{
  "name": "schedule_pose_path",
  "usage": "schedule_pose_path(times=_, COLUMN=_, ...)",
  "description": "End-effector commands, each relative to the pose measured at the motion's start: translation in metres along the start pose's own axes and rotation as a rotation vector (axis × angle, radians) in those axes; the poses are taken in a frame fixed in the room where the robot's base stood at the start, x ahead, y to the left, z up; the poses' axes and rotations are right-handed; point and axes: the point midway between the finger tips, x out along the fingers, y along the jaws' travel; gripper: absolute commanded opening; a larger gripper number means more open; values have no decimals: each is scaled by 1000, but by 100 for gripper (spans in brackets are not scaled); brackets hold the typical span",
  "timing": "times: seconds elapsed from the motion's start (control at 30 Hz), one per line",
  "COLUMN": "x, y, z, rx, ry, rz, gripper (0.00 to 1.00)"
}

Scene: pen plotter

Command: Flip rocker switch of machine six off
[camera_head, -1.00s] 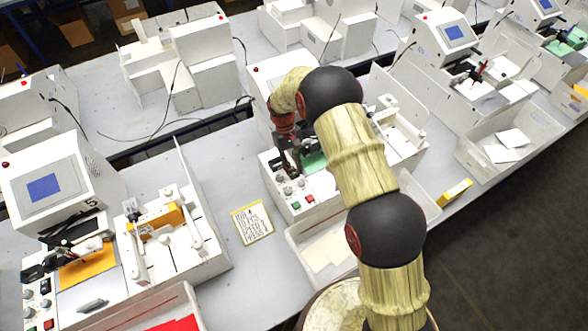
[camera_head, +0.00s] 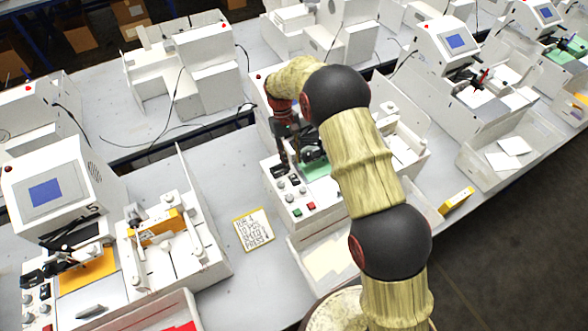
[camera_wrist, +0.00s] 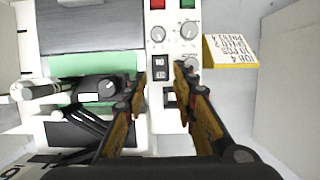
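The machine (camera_head: 310,190) under my arm stands to the right of the machine marked 5; its own number is hidden. In the wrist view, its white control panel (camera_wrist: 172,15) carries a black rocker switch block (camera_wrist: 160,63), with red and green buttons and several grey knobs nearby. My gripper (camera_wrist: 159,73) is open, with one finger on each side of the rocker switch in the picture. I cannot tell whether either finger touches it. In the head view my gripper (camera_head: 283,158) is over the panel's left part. The switch's position is too small to read.
A yellow-edged note block (camera_head: 253,228) lies on the table left of the machine and also shows in the wrist view (camera_wrist: 230,50). Machine 5 (camera_head: 60,190) stands at left. An open white bin (camera_head: 325,255) is in front. A grey knob (camera_wrist: 190,62) is close to the right finger.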

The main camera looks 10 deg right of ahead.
Motion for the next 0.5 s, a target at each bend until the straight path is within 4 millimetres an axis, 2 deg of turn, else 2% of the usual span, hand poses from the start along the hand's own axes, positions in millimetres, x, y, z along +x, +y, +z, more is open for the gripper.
schedule_pose_path(times=0.1, x=-20, y=0, z=-1, rx=0, ry=2, rz=0, gripper=27)
schedule_pose_path(times=0.2, x=-30, y=0, z=0, rx=0, ry=1, rz=0, gripper=27)
schedule_pose_path(times=0.5, x=-38, y=0, z=0, rx=0, ry=0, rz=0, gripper=27)
